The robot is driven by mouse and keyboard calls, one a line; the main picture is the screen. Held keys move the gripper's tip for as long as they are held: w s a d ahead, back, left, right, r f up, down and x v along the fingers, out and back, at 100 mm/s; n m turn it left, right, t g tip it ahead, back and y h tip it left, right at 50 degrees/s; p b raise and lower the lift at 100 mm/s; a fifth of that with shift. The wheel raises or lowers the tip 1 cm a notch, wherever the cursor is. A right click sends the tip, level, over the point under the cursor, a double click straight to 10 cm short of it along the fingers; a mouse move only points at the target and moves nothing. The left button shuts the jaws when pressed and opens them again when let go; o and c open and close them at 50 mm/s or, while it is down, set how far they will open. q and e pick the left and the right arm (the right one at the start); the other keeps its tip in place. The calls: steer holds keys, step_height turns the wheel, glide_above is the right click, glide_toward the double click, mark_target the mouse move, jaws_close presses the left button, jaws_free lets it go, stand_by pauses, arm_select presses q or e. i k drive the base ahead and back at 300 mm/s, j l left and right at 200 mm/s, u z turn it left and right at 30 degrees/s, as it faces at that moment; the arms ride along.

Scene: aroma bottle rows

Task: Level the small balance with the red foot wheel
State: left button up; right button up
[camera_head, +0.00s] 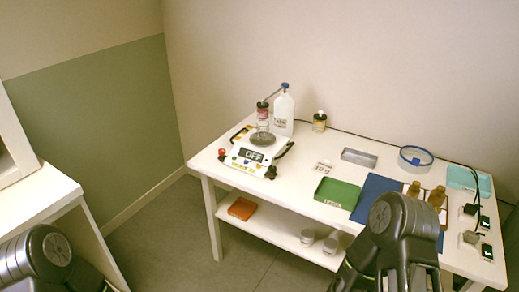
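The small balance (244,166) stands on the back left part of the white table (292,206). Its display (252,156) reads OFF. A red foot wheel (222,153) shows at its left front corner, and a dark foot wheel (271,172) at its right front corner. A round metal pan (261,139) shows on top of it. Its level bubble is too small to make out. Dark links of both my arms rise from the bottom edge, at the left corner and right of centre, well apart from the balance. Neither gripper's fingertips show.
A white bottle (283,114) and a small amber bottle (319,122) stand behind the balance. A green tray (338,193), a blue mat (378,190) and brown bottles (436,196) lie to the right. The table front before the balance is clear. A white counter (38,205) stands left.

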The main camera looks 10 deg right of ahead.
mark_target(222, 151)
steer(key=z, duration=0.5)
steer(key=i+j+z, duration=0.15)
steer(key=j+z, duration=0.25)
steer(key=i+j+z, duration=0.15)
steer(key=z, duration=0.3)
steer(key=j+z, duration=0.6)
steer(key=j, duration=1.2)
